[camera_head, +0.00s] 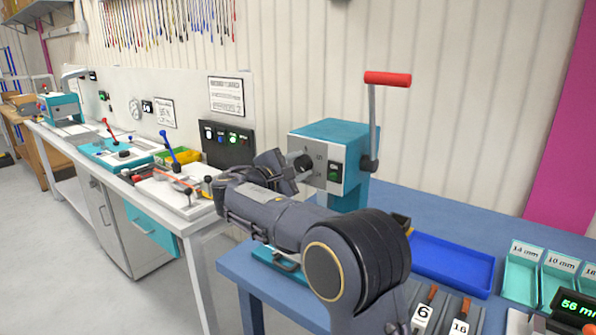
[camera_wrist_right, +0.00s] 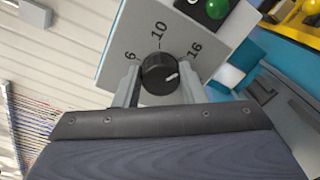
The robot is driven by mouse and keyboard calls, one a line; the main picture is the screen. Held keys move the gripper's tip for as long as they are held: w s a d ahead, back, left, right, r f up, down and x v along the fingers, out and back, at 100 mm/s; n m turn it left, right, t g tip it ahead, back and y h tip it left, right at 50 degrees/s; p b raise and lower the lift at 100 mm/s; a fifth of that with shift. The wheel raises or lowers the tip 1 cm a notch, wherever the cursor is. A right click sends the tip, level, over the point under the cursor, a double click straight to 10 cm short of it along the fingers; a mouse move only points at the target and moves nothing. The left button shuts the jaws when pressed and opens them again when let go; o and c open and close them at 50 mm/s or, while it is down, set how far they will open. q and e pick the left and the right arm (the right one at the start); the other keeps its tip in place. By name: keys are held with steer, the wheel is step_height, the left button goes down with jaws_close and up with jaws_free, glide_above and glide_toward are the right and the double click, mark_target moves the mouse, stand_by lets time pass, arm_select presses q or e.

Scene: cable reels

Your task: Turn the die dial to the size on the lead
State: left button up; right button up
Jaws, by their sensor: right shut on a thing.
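The crimping machine (camera_head: 328,145) is a teal and light grey box with a red-handled lever, on the blue bench. Its die dial (camera_wrist_right: 160,72) is a black knob with a white pointer line, among the marks 6, 10 and 16. The line points to the right in the wrist view, nearest the 16. My right gripper (camera_head: 298,168) is shut on the dial, one finger at each side of the knob (camera_wrist_right: 158,88). Labels 6 (camera_head: 423,313) and 16 (camera_head: 460,326) show on the bench. I cannot tell which lead is meant. My left gripper is not in view.
A blue tray (camera_head: 450,268) lies right of the machine. Teal bins (camera_head: 522,270) marked in mm and a green display (camera_head: 572,306) stand at the far right. A white bench (camera_head: 75,150) with other devices runs along the left wall. My right arm hides part of the blue bench.

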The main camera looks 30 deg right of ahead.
stand_by(0.4)
steer(key=o, duration=1)
steer(key=shift+a, duration=0.1)
steer(key=v, duration=0.7)
steer(key=shift+s+a+b, duration=0.2)
steer(key=shift+a+b, duration=0.1)
steer(key=shift+b, duration=0.1)
